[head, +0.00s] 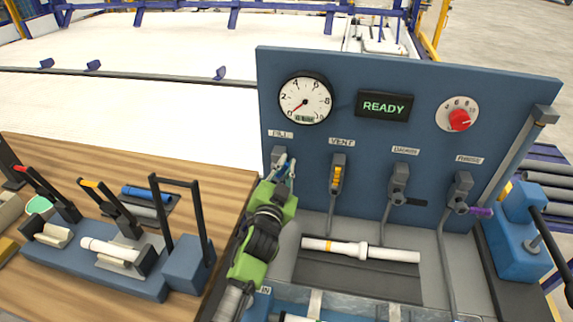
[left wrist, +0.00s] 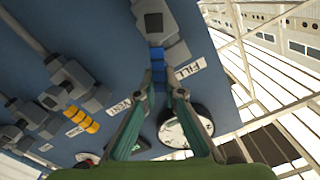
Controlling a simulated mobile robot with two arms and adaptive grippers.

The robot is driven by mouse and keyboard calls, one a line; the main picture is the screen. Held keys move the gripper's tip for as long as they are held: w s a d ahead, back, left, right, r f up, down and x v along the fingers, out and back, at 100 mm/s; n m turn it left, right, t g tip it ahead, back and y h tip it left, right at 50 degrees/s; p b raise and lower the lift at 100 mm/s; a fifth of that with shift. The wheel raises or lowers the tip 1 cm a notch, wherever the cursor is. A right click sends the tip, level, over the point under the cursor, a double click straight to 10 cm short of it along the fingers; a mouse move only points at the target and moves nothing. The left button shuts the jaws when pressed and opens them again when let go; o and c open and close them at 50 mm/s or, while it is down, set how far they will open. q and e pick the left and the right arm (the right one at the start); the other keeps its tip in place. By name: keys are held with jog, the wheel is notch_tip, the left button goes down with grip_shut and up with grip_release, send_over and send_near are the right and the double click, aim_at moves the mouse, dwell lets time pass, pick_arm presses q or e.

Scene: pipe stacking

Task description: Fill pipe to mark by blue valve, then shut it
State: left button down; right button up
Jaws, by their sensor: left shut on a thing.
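The blue FILL valve handle (left wrist: 158,72) is between my left fingertips in the left wrist view. My left gripper (head: 284,168) is shut on it, below the FILL label at the panel's left; the gripper largely hides the valve in the head view. A white pipe (head: 385,254) with an orange band lies level in the dark recess below the panel. The round gauge (head: 316,92) has a red needle pointing lower left, near the low end. A screen (head: 384,106) reads READY in green. My right gripper is not in view.
The yellow VENT valve (head: 336,178), a third valve (head: 399,180) with a black handle and a purple-handled valve (head: 480,211) stand to the right. A red knob (head: 459,120) is above. Blue clamp fixtures (head: 130,278) sit on the wooden table at left.

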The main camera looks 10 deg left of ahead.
pick_arm(q)
jog(key=d+f+m+b, duration=0.3)
jog(key=f+m+b, duration=0.2)
jog(key=m, duration=0.7)
jog(key=shift+d+f, duration=0.4)
jog(key=shift+f, duration=0.25)
jog(key=shift+f+m, duration=0.1)
jog(key=shift+m, duration=0.2)
jog(key=c, duration=2.1)
grip_release()
jog(key=s, duration=1.2)
